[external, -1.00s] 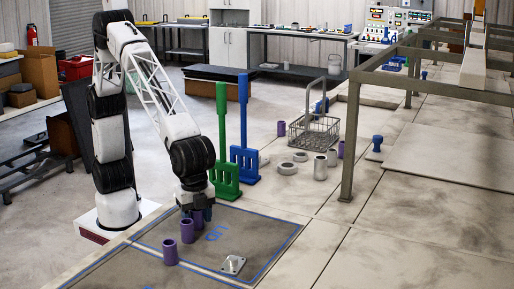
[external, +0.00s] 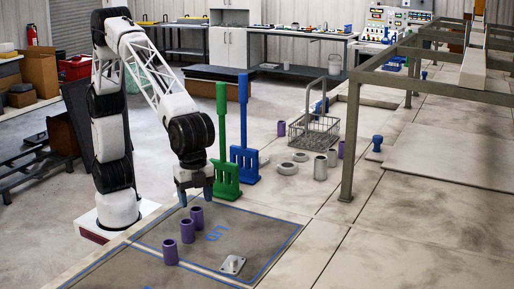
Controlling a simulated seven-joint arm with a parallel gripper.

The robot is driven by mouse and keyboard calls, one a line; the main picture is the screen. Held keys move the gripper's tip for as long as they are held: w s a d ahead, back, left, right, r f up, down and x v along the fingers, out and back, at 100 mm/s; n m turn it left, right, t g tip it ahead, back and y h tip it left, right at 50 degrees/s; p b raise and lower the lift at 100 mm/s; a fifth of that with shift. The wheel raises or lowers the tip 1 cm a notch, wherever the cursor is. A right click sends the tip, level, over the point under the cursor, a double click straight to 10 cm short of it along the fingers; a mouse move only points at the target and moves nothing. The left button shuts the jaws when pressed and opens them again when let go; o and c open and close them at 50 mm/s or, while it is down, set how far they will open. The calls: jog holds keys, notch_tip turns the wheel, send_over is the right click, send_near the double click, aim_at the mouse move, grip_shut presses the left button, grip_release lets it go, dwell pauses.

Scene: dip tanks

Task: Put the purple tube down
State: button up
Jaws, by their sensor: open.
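Three purple tubes stand upright in a row on the dark, blue-outlined mat (external: 262,232): a near one (external: 170,251), a middle one (external: 187,231) and a far one (external: 197,217). My gripper (external: 195,197) is open and empty, pointing down just above and behind the far tube. Its fingertips look apart from the tubes, though the exact gap is hard to tell. Other purple tubes stand by the wire basket, one to its left (external: 281,128) and one to its right (external: 341,150).
A grey plate with a peg (external: 232,264) sits on the mat's near side. Green (external: 222,140) and blue (external: 243,140) paddles stand behind the mat. Beyond are a wire basket (external: 314,133), grey rings (external: 287,168) and a grey cylinder (external: 321,167). The right of the mat is bare.

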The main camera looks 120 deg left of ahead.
notch_tip(320, 180, up, 6)
dwell(0.4)
dwell(0.6)
jog(key=shift+a, duration=0.1)
jog(key=s+a+r+n+t, duration=0.1)
jog(key=s+a+n, duration=0.2)
jog(key=s+a, duration=1.65)
jog(key=s+a+f+n, duration=0.1)
jog(key=s+a+f, duration=0.2)
jog(key=s, duration=0.4)
jog(key=s+a+f+n+t, duration=0.1)
jog(key=s+a+f, duration=0.2)
jog(key=s+a, duration=0.3)
jog(key=s+a+f+n, duration=0.1)
jog(key=s+a+f, duration=0.2)
jog(key=s, duration=0.4)
jog(key=shift+s+a+n+t, duration=0.3)
jog(key=shift+s+a, duration=0.05)
jog(key=shift+a, duration=0.35)
